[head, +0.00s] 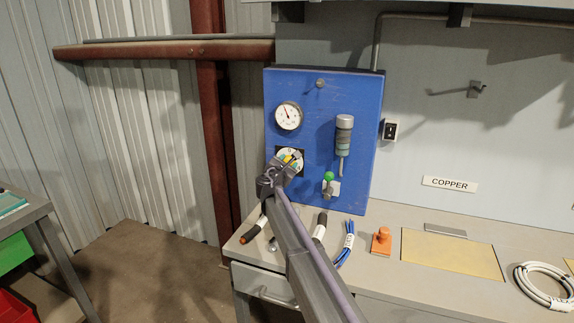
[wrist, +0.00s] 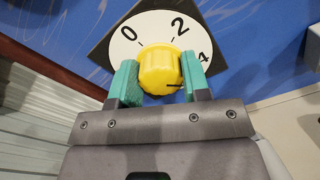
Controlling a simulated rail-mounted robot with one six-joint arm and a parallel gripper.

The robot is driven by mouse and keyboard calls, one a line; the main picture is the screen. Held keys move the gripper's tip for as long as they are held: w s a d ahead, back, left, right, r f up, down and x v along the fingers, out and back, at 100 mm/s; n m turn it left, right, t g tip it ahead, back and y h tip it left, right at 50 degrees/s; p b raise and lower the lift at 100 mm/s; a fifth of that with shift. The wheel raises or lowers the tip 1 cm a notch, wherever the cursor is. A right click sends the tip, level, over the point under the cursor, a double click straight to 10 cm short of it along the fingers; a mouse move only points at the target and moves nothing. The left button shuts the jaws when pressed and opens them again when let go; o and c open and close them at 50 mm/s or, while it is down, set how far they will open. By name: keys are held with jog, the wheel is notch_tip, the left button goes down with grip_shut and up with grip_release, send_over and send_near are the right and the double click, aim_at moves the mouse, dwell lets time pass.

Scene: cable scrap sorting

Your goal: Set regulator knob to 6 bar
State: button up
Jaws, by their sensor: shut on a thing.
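The yellow regulator knob (wrist: 158,68) sits on a white dial (wrist: 150,32) with a black surround, on the blue panel (head: 308,92). My gripper (wrist: 159,74) is shut on the knob, one teal finger on its left side and one on its right. The dial's 0, 2 and 4 marks show in the wrist view; a 6 mark is not visible. The knob's dark line lies near its lower right edge, pointing right, past the 4. In the head view my gripper (head: 287,162) covers much of the dial. The round white gauge (head: 288,115) above has its needle pointing up and slightly left.
A grey cylinder unit (head: 343,135) and a green-knobbed valve (head: 329,178) are right of the dial. The bench (head: 390,218) below carries blue cable (head: 346,243), an orange stamp-like object (head: 381,240), a yellow mat (head: 450,254) and a white cable coil (head: 541,286).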

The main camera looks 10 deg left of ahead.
jog(key=m, duration=0.4)
jog(key=shift+m, duration=0.3)
jog(key=shift+d+f+m, duration=0.1)
jog(key=shift+m, duration=2.2)
jog(key=o, duration=0.9)
jog(key=shift+o, duration=0.2)
jog(key=v, duration=1.1)
